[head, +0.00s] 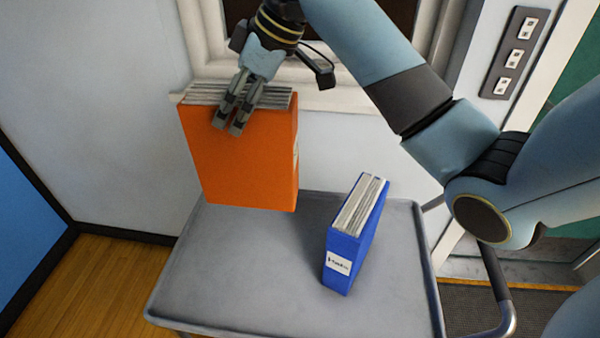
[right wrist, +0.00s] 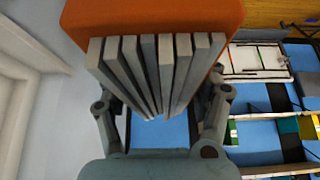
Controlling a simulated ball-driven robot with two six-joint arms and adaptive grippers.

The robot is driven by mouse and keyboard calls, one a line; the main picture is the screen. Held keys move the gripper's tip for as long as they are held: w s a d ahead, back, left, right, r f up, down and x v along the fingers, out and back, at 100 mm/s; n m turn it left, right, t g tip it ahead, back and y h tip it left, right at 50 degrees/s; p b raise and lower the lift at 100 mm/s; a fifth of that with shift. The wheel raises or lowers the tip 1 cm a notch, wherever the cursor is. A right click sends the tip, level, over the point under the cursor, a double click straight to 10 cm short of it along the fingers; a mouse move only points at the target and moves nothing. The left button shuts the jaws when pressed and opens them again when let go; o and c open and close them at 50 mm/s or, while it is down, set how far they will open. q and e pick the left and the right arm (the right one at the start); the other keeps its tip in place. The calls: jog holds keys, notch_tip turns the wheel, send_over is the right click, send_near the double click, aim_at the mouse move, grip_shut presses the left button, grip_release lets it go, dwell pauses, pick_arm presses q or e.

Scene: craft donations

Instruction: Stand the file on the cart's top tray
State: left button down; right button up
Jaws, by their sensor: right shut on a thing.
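An orange file (head: 240,155) with grey-white pages along its top hangs upright over the back left of the cart's grey top tray (head: 240,260). My right gripper (head: 232,118) is shut on the top of the file. In the right wrist view the orange file (right wrist: 150,15) and its page edges fill the space between the fingers (right wrist: 160,120). The file's lower edge overlaps the tray in the head view; I cannot tell whether it touches. My left gripper is not in view.
A blue file (head: 350,235) with a white label stands upright on the right half of the tray. The tray's front and left are bare. A wall with a window frame (head: 340,95) is close behind. The cart's handle (head: 500,300) is at the right.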

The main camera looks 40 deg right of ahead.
aim_at(278, 162)
notch_tip(278, 162, down, 11)
jog(key=b, duration=0.7)
jog(key=shift+b, duration=0.4)
notch_tip(278, 162, down, 6)
jog(key=shift+f+p, duration=0.45)
jog(key=shift+f, duration=1.75)
jog(key=o, duration=1.8)
jog(key=shift+f, duration=0.15)
jog(key=shift+c, duration=0.2)
jog(key=v, duration=1.2)
jog(key=shift+w, duration=0.1)
